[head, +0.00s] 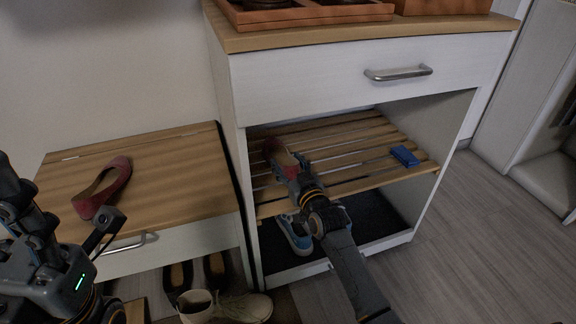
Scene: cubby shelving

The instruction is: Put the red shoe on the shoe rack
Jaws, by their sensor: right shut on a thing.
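A slatted wooden shoe rack (345,183) spans the open cubby of the white cabinet. My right gripper (289,174) reaches into the cubby and is shut on a red shoe (278,152), at the left part of the slats. I cannot tell whether this shoe touches the slats; the gripper hides part of it. A matching red shoe (103,187) lies on the wooden bench top at the left. My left gripper (62,207) is at the lower left, in front of the bench, its fingers spread and empty.
A blue box-like item (404,156) lies at the right of the slats. A blue shoe (294,233) stands on the dark floor of the cubby below. Beige shoes (243,307) and dark shoes are under the bench (165,150). The cabinet's side walls bound the cubby.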

